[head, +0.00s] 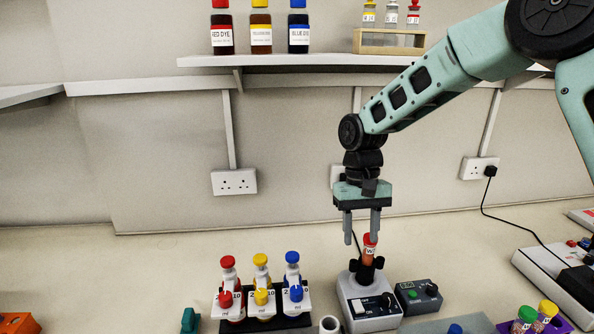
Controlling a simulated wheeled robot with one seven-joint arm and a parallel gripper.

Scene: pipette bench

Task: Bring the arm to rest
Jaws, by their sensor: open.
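My arm reaches in from the upper right in the head view. My gripper (362,228) points straight down with its two fingers apart. It is open, with nothing seen held between the fingers. Just below the fingertips a red-capped tube (369,248) stands upright in a small white and black bench device (366,303). The fingertips are level with the tube's cap and close to it. I cannot tell whether the left or right finger touches the cap.
Red, yellow and blue dispensers stand in a dark rack (265,322) at left. A dark grey control box (418,296) sits beside the device. Colour-capped tubes (536,316) stand at lower right. A shelf (300,60) with dye bottles runs above. Bench behind the rack is clear.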

